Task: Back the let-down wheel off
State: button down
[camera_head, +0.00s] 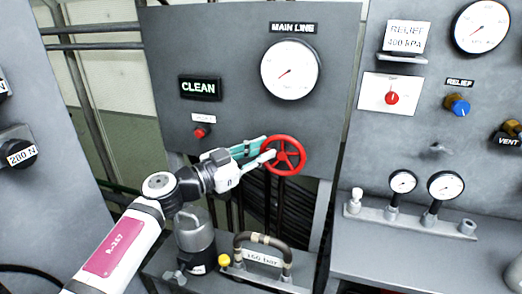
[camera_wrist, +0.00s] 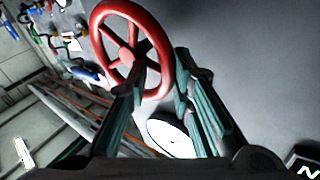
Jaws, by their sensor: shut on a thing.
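The red let-down wheel (camera_head: 286,155) is a spoked handwheel low on the middle grey panel, below the MAIN LINE gauge (camera_head: 290,69). My gripper (camera_head: 267,148) reaches it from the left, with its teal fingers at the wheel's left rim. In the wrist view the wheel (camera_wrist: 101,37) stands upright in the upper left, and the gripper (camera_wrist: 160,80) has a finger on either side of the rim's near right part. It is shut on the rim. The gauge also shows in the wrist view (camera_wrist: 168,136), partly hidden behind the fingers.
A hose loop (camera_head: 262,238) with a 160 bar label and a grey cylinder (camera_head: 195,240) stand below the arm. The right panel holds a blue RELIEF knob (camera_head: 458,106) and gauges.

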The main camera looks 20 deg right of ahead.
aim_at(265, 165)
jog(key=f+n+t, duration=0.1)
jog(key=n+t, duration=0.1)
jog(key=n, duration=0.2)
jog(key=f+n+t+h, duration=0.1)
jog(key=f+n+t, duration=0.1)
jog(key=n+t, duration=0.1)
jog(key=f+n+t+h, duration=0.1)
jog(key=n+t, duration=0.1)
jog(key=n, duration=0.3)
jog(key=shift+s+d+f+n+t+p, duration=0.1)
jog(key=shift+d+f+n+t+p, duration=0.2)
jog(key=shift+f+n+p, duration=0.1)
jog(key=shift+s+d+f+n+t+y+p, duration=0.4)
jog(key=shift+n+t+y+p, duration=0.9)
jog(key=shift+n+p, duration=0.95)
jog(key=shift+s+d+f+n+t+y+p, duration=0.2)
jog(key=shift+s+d+n+t+y+p, duration=0.25)
jog(key=shift+n+t+y+p, duration=1.7)
jog(key=shift+s+d+f+n+t+y+p, duration=0.5)
jog(key=shift+n+p, duration=1.1)
jog(key=shift+n, duration=1.5)
jog(key=shift+w+d+r, duration=0.15)
jog(key=shift+w+r, duration=0.05)
jog(key=shift+w, duration=0.05)
